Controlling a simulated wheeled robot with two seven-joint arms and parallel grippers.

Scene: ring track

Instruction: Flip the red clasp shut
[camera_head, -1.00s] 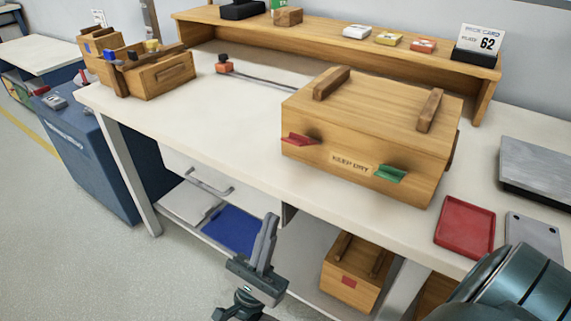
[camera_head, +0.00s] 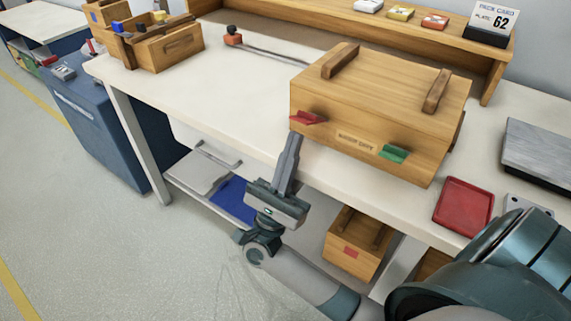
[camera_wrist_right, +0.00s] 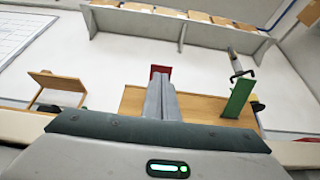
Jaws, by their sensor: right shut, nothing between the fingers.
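The red clasp (camera_head: 307,117) sticks out from the left part of the wooden box's (camera_head: 385,95) front face. It also shows in the wrist view (camera_wrist_right: 160,69), just beyond my fingertips. A green clasp (camera_head: 393,154) sticks out at the right of the same face and stands at the right in the wrist view (camera_wrist_right: 239,96). My right gripper (camera_head: 294,138) is shut and empty, its fingers pointing up just below the red clasp. I cannot tell whether the fingertips touch it. In the wrist view the shut fingers (camera_wrist_right: 161,88) cover part of the clasp. My left gripper is not in view.
The box stands on a white bench (camera_head: 230,97). A red tray (camera_head: 463,206) and a grey metal block (camera_head: 535,152) lie to its right. A smaller wooden box (camera_head: 355,240) sits below the bench top. A raised shelf (camera_head: 440,47) runs along the back.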

